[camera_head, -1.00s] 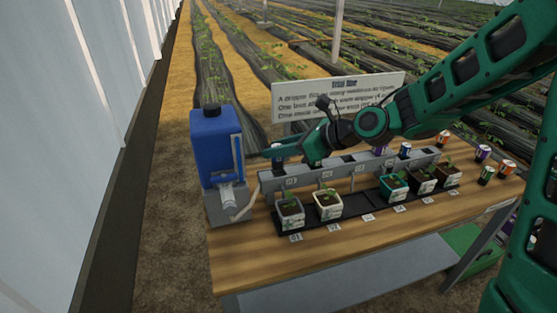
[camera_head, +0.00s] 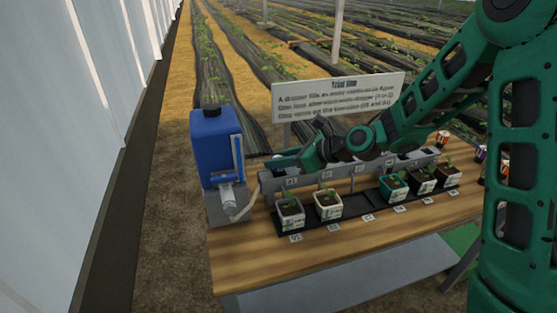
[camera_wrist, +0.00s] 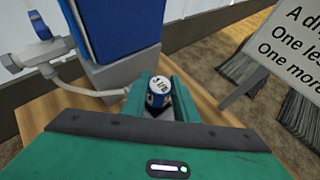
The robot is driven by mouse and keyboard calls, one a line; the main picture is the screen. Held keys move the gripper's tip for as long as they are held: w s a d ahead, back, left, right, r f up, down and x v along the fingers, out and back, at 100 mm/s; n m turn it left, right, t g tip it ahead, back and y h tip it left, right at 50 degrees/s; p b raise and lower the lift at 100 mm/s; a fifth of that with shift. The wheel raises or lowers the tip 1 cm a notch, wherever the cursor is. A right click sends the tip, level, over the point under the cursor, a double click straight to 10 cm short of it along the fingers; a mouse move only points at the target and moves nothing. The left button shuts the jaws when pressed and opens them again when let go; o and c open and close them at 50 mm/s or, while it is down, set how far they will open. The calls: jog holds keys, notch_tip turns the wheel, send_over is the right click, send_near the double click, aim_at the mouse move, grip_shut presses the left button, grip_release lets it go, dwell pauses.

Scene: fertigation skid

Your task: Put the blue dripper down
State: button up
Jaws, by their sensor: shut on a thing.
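My gripper (camera_head: 274,163) is at the left end of the grey rail (camera_head: 265,192), to the right of the blue tank. In the wrist view my gripper (camera_wrist: 158,105) is shut on the blue dripper (camera_wrist: 158,88), a small blue can-like piece with a white printed label and a dark top. It stands up between the two green fingers. The head view does not show the dripper clearly, nor whether its underside touches anything.
The blue tank (camera_head: 211,145) with a valve and pale hose stands at the table's left end. Potted seedlings, such as a white pot (camera_head: 328,207), line the black tray (camera_head: 352,210). A sign (camera_head: 335,97) stands behind. The wooden table front (camera_head: 300,262) is clear.

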jog(key=o, duration=1)
jog(key=shift+d+r, duration=0.1)
jog(key=shift+d, duration=0.05)
jog(key=v, duration=1.1)
jog(key=shift+s+d+r, duration=0.2)
jog(key=shift+d, duration=0.05)
